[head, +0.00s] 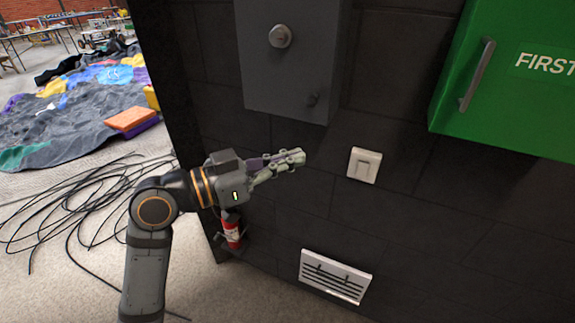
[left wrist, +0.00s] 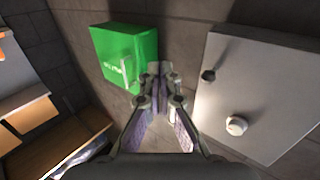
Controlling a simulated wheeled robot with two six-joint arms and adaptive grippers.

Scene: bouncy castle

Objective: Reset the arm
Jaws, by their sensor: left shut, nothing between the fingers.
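My left arm comes in from the left in the head view, and its gripper (head: 295,158) is shut and empty. It is in front of the dark block wall, below the grey cabinet and to the left of a white switch (head: 365,165). In the left wrist view the left gripper's fingertips (left wrist: 160,70) are together, with nothing between them. My right gripper is not in either view.
A grey wall cabinet (head: 290,75) with a round knob is above the gripper. A green first aid cabinet (head: 515,85) hangs at the right. A white vent (head: 335,277) is low on the wall. A fire extinguisher (head: 232,232) and loose black cables (head: 85,215) are at the lower left.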

